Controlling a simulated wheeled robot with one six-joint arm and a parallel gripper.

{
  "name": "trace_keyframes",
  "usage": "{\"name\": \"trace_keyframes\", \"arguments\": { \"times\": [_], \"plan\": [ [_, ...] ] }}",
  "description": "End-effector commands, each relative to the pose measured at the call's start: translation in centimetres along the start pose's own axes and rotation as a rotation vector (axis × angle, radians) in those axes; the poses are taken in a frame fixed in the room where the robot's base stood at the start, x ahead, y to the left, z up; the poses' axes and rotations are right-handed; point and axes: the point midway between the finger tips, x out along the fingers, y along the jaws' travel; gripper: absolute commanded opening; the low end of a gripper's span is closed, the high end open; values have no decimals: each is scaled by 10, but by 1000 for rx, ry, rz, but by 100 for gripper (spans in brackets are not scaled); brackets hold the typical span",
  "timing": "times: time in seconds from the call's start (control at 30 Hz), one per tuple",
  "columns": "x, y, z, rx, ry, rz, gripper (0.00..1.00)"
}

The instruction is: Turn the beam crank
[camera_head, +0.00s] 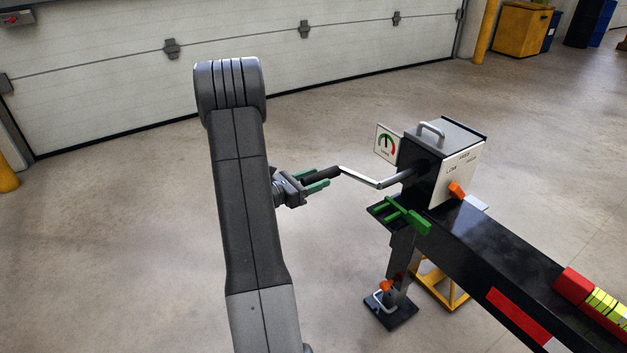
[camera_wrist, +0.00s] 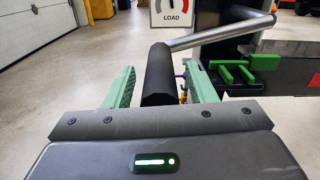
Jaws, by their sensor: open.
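The beam crank (camera_head: 361,178) is a silver bent rod coming out of a black gearbox (camera_head: 428,170) at the end of a black beam (camera_head: 490,245). Its black handle grip (camera_head: 325,172) points left toward my arm. My gripper (camera_head: 318,181) is open with green fingers at the handle. In the wrist view the black handle (camera_wrist: 159,75) lies between the two green fingers of my gripper (camera_wrist: 162,88), with a gap visible on both sides. The silver crank arm (camera_wrist: 225,33) runs up and right from the handle's far end.
A load gauge sign (camera_head: 387,144) stands behind the crank. A green bracket (camera_head: 405,215) sits on the beam below the gearbox, near an orange knob (camera_head: 456,190). A support leg (camera_head: 400,270) stands on a foot plate. Open floor (camera_head: 120,260) lies left.

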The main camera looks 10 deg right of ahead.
Motion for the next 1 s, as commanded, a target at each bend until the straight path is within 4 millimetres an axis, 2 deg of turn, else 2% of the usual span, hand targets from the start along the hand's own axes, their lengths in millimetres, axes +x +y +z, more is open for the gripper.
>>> {"name": "trace_keyframes", "arguments": {
  "times": [0.13,0.17,0.4,0.73,1.0],
  "plan": [
    [0,0,0,0,0,0,50],
    [0,0,0,0,0,0,46],
    [0,0,0,0,0,0,0],
    [0,1,5,36,-1,0,0],
    [-1,3,30,191,-1,1,0]
  ]
}}
